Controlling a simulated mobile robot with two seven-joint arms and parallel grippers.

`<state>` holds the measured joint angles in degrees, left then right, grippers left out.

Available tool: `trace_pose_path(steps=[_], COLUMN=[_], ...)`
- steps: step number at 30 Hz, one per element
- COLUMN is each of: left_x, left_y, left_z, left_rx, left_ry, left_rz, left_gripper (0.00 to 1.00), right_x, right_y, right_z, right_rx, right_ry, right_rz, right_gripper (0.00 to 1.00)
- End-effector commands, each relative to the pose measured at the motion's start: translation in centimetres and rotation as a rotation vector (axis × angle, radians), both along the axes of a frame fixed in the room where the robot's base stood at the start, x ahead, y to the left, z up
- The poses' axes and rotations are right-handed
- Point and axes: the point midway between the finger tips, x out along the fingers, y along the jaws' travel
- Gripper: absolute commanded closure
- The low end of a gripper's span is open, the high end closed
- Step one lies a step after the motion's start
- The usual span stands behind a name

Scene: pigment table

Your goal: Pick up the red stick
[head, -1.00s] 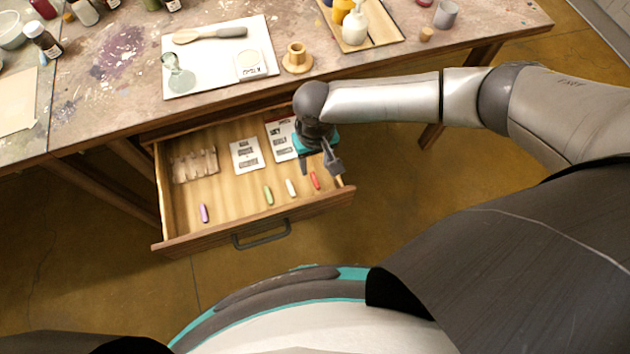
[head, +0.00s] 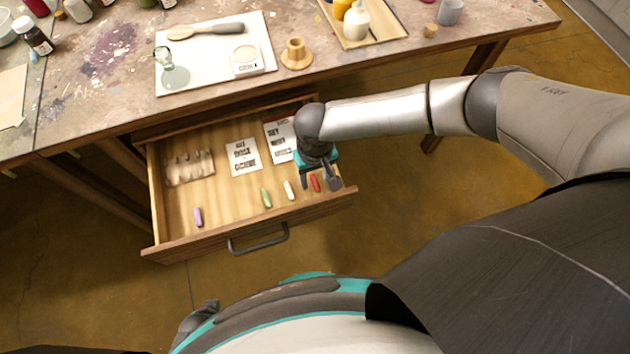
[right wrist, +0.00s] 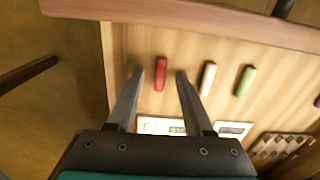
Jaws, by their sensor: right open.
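The red stick (head: 315,183) lies in the open drawer (head: 222,220), near its right front corner. In the right wrist view the red stick (right wrist: 160,73) shows between the fingertips of my right gripper (right wrist: 157,74), which is open and empty. The fingers lie on either side of the stick; I cannot tell how far above it they are. In the head view my right gripper (head: 318,182) hangs over that corner of the drawer and partly covers the space around the stick. My left gripper is not clearly in view.
A white stick (head: 289,190), a green stick (head: 266,198) and a purple stick (head: 198,217) lie left of the red one. Two printed cards (head: 243,157) and a slotted holder (head: 190,167) lie behind. The drawer's front and right walls are close to the gripper.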

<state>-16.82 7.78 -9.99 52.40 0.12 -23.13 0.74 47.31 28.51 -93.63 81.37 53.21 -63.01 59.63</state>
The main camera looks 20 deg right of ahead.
Motion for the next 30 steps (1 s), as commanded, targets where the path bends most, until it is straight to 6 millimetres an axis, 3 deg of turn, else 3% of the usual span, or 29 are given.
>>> trace_pose_path(steps=[6,20,30], left_x=[-0.05,-0.10,-0.10], left_y=[-0.04,-0.04,-0.05], left_z=[0.02,0.00,0.04], left_rx=[-0.001,0.000,-0.001], left_ry=[0.002,0.002,0.001], left_rz=[0.000,-0.001,-0.001], left_gripper=[0.72,0.72,0.72], right_x=[0.02,0.00,-0.01], right_y=[0.02,0.02,0.01], right_z=[0.02,0.01,0.09], right_rx=[0.000,0.000,0.000], right_ry=[0.000,0.000,0.000], right_rz=[0.000,0.001,0.001], right_gripper=[0.48,1.00,1.00])
